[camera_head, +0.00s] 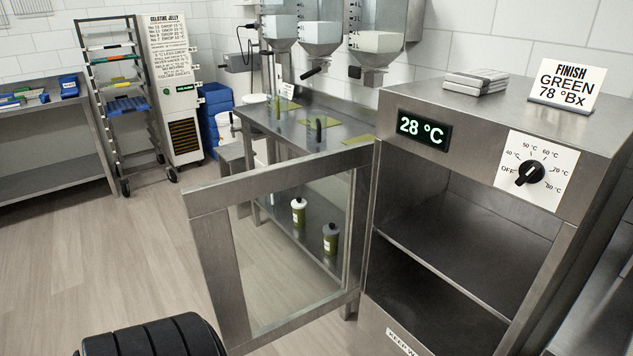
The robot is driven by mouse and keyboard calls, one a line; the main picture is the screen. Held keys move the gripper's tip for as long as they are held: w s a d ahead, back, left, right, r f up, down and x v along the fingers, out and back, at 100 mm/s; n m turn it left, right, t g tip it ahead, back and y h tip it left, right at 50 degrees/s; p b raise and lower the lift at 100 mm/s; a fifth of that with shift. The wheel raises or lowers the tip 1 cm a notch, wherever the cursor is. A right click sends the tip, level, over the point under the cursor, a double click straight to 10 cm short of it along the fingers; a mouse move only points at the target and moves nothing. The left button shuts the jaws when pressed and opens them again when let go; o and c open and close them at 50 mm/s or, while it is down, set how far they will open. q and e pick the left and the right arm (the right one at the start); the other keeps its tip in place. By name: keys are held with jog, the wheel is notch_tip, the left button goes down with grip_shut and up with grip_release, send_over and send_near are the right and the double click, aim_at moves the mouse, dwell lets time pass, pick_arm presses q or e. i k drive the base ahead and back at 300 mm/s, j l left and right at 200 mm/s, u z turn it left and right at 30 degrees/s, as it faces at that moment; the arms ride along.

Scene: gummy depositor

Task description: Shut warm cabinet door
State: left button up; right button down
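The warm cabinet (480,110) stands at the right, a steel box with an open front. Its inside shows a shelf (450,266) and no items that I can see. Its display (424,130) reads 28 °C, and its black dial (530,172) is beside it, pointing near OFF. The cabinet door (222,272), a steel frame around a clear pane, stands wide open. It is swung out to the left from the cabinet's left side. Neither gripper can be made out in this view, and no gripper is seen touching the door.
A sign reading FINISH GREEN 78 °Bx (566,84) and a stack of flat metal pieces (476,81) sit on the cabinet. Behind the door is a steel bench (330,140), with two bottles (330,238) seen through the pane.

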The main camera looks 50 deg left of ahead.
aim_at(207, 204)
jog(key=j, duration=0.4)
jog(key=k+j+z, duration=0.15)
jog(key=j, duration=0.7)
jog(key=k+j+z, duration=0.15)
jog(key=j, duration=0.25)
jog(key=k+j, duration=0.1)
jog(key=j, duration=0.3)
jog(key=k+j+z, duration=0.15)
jog(key=j, duration=0.25)
jog(key=k+j, duration=0.1)
jog(key=j, duration=0.25)
jog(key=z, duration=0.05)
